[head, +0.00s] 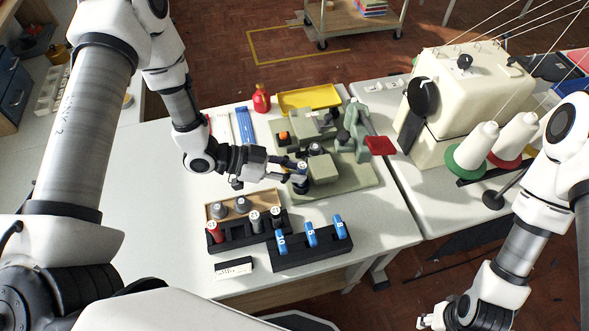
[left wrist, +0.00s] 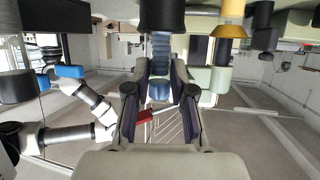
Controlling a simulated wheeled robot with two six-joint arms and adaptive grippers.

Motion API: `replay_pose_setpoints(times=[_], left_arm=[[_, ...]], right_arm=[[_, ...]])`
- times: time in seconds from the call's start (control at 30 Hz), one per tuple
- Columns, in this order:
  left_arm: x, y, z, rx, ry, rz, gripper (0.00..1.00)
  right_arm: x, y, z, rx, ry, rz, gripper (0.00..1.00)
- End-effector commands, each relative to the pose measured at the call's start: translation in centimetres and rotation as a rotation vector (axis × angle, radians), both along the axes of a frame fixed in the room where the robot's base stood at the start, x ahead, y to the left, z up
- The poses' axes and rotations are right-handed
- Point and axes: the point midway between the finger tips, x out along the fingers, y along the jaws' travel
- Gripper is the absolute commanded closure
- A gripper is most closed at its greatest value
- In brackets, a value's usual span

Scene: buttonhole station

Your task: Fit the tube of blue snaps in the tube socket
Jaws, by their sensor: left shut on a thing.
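My left gripper (head: 292,174) is shut on the tube of blue snaps (head: 300,182). It holds the tube roughly upright at the left front edge of the green press machine (head: 345,182). In the left wrist view the blue tube (left wrist: 160,55) shows between the two fingers (left wrist: 160,105). A dark round part (head: 316,149) stands on the machine, just behind and right of the held tube. I cannot tell which part is the tube socket, or whether the tube touches it. My right arm comes down at the right, and its end (head: 450,314) is at the bottom edge, its fingers unclear.
In front stand a black rack (head: 240,238) with red and grey tubes and a black rack (head: 325,250) with blue-handled pieces. A yellow tray (head: 308,98), a red bottle (head: 261,99) and a sewing machine (head: 470,85) stand behind. The table's left part is clear.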

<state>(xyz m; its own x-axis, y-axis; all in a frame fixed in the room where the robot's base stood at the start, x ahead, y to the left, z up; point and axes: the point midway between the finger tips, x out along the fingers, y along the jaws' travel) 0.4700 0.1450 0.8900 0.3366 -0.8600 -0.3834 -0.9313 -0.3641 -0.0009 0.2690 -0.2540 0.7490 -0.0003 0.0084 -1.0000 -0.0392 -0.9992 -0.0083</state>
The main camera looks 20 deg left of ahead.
Motion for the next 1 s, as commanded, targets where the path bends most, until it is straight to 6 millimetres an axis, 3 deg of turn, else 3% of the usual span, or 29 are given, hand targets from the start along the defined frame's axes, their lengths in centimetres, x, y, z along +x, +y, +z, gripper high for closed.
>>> replay_pose_setpoints(times=[0.47, 0.5, 0.57, 1.0], left_arm=[[0.0, 0.0, -1.2, 0.0, -0.001, 0.0, 1.0], [0.0, 0.0, -1.2, 0.0, -0.001, 0.0, 0.73], [0.0, 0.0, -1.1, 0.0, -0.001, 0.0, 0.52], [-0.1, 0.5, -0.2, -0.002, -0.001, 0.003, 0.51]], right_arm=[[0.0, 0.0, -0.5, 0.0, 0.0, 0.0, 0.6], [0.0, 0.0, -0.5, 0.0, 0.0, 0.0, 0.6], [0.0, 0.0, -0.4, 0.0, 0.0, 0.0, 0.6], [0.0, 0.0, 0.1, 0.0, -0.001, 0.0, 0.6]])
